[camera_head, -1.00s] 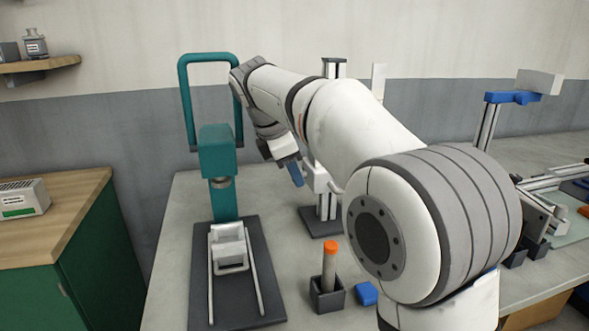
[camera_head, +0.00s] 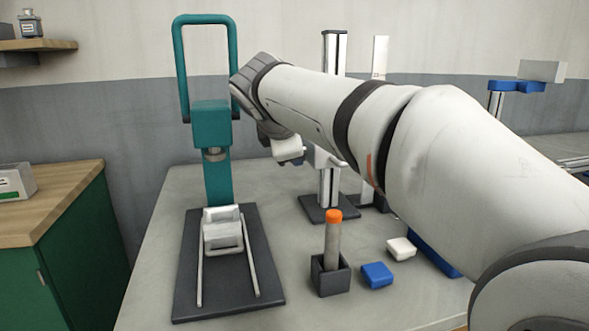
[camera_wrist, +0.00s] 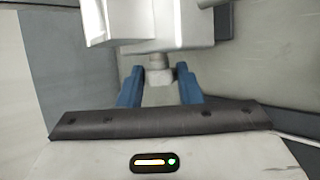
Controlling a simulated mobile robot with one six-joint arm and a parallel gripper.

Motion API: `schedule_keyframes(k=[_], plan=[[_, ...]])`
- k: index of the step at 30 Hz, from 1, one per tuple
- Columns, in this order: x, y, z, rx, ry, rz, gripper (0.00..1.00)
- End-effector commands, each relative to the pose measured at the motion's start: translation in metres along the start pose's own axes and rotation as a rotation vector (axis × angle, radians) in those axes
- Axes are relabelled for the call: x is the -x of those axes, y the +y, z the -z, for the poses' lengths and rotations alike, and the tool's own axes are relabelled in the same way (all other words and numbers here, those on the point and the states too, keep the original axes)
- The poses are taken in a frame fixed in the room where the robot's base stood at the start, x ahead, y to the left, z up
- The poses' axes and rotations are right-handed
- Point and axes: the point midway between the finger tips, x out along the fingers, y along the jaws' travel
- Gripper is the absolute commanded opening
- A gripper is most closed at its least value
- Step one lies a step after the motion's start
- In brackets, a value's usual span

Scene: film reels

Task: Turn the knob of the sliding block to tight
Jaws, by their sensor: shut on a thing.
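The sliding block (camera_head: 326,160) is a pale grey piece on an upright metal column (camera_head: 334,95) that stands on a dark base plate (camera_head: 318,209). In the wrist view the block (camera_wrist: 160,30) fills the top, and its small grey knob (camera_wrist: 160,73) sticks out toward me. My gripper (camera_wrist: 160,88) has its two blue fingers on either side of the knob and is shut on it. In the head view my gripper (camera_head: 305,155) is at the left side of the block. The fingers are small there, and the knob cannot be made out. No tight mark is readable.
A teal press (camera_head: 211,150) stands on a dark plate to the left. In front are a dark holder (camera_head: 330,279) with an orange-topped rod (camera_head: 333,240), a blue block (camera_head: 377,275) and a white block (camera_head: 401,248). A second upright (camera_head: 379,80) stands right of the column.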

Motion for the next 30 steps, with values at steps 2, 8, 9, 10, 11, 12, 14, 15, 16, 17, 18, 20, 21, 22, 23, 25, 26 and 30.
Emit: schedule_keyframes(k=[2, 8, 9, 10, 11, 12, 14, 15, 16, 17, 18, 20, 21, 22, 23, 25, 26, 30], plan=[[-0.0062, -0.0095, 0.0027, -0.027, 0.002, -0.072, 0.09], [-0.0070, -0.0131, 0.0034, -0.101, 0.003, -0.249, 0.09], [-0.0072, -0.0138, 0.0034, -0.115, 0.002, -0.283, 0.09], [-0.0073, -0.0139, 0.0034, -0.125, 0.002, -0.310, 0.09], [-0.0074, -0.0143, 0.0033, -0.135, 0.001, -0.335, 0.09], [-0.0071, -0.0143, 0.0031, -0.149, 0.001, -0.370, 0.09], [-0.0066, -0.0143, 0.0029, -0.170, 0.001, -0.419, 0.09], [-0.0064, -0.0140, 0.0028, -0.183, 0.001, -0.451, 0.09], [-0.0060, -0.0136, 0.0028, -0.193, 0.001, -0.474, 0.09], [-0.0059, -0.0136, 0.0026, -0.202, 0.001, -0.496, 0.09], [-0.0057, -0.0136, 0.0028, -0.213, 0.002, -0.524, 0.09], [-0.0050, -0.0132, 0.0024, -0.231, 0.001, -0.567, 0.09], [-0.0051, -0.0133, 0.0026, -0.242, 0.001, -0.595, 0.09], [-0.0050, -0.0132, 0.0025, -0.250, 0.001, -0.616, 0.09], [-0.0052, -0.0133, 0.0026, -0.258, 0.000, -0.636, 0.09], [-0.0055, -0.0134, 0.0030, -0.277, 0.001, -0.684, 0.09], [-0.0059, -0.0137, 0.0031, -0.286, 0.001, -0.705, 0.09], [-0.0072, -0.0145, 0.0036, -0.325, 0.000, -0.801, 0.09]])
